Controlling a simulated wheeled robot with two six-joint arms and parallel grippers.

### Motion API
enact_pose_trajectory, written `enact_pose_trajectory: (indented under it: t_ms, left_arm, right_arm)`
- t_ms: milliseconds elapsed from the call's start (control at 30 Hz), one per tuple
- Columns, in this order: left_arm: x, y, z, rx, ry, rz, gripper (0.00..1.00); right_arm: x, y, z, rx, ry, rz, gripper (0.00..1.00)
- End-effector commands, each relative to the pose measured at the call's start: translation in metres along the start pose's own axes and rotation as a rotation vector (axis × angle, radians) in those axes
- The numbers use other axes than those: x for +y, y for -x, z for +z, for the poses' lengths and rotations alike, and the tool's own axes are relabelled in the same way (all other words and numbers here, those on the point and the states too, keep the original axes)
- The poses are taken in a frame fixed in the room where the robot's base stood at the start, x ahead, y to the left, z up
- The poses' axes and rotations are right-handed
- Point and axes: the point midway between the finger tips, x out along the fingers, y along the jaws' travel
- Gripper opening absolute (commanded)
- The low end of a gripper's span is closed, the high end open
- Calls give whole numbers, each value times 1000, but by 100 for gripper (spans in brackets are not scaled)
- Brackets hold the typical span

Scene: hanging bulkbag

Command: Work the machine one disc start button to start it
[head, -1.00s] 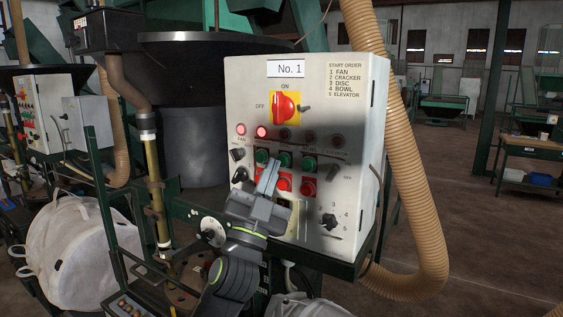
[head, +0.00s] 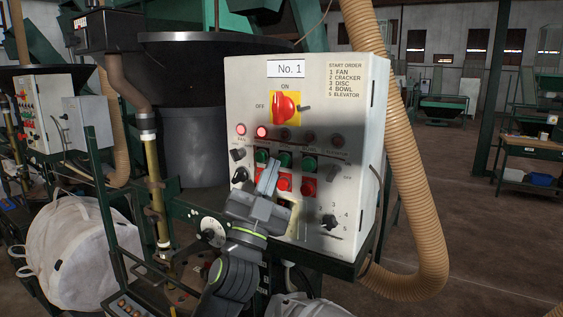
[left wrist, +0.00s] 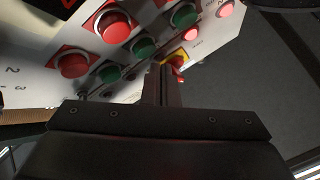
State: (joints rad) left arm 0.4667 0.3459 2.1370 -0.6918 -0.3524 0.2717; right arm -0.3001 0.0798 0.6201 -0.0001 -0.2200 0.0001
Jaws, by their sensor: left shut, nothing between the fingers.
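The grey control box (head: 350,140) marked "No. 1" faces me. It has a row of green buttons above red buttons. The middle green button (head: 285,160) is under the third lamp (head: 285,135), which is dark; the small labels are hard to read. Another green button (head: 262,156) is to its left and a third (head: 309,164) to its right. My left gripper (head: 269,172) is shut and empty, in front of the left part of the button rows, hiding a red button there. In the left wrist view its fingers (left wrist: 163,82) point at the panel; contact cannot be told.
The two left lamps (head: 251,131) glow red. A red rotary switch (head: 285,106) on a yellow plate sits above, with black knobs at the sides. A ribbed hose (head: 415,200) hangs to the right, and a white bulk bag (head: 75,260) stands at lower left.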

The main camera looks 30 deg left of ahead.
Motion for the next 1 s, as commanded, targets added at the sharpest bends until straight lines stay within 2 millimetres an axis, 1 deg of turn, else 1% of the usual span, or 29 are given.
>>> enact_pose_trajectory:
  t_ms: [267, 533, 1000]
  left_arm:
    - [0, 0, 0, 0, 0, 0, 0]
    - [4, -5, 4, 0, 0, 0, 0]
    - [5, -6, 5, 0, 0, 0, 0]
  right_arm:
    - [0, 0, 0, 0, 0, 0, 36]
    - [0, -6, 1, 0, 0, 0, 36]
    - [0, -6, 1, 0, 0, 0, 36]
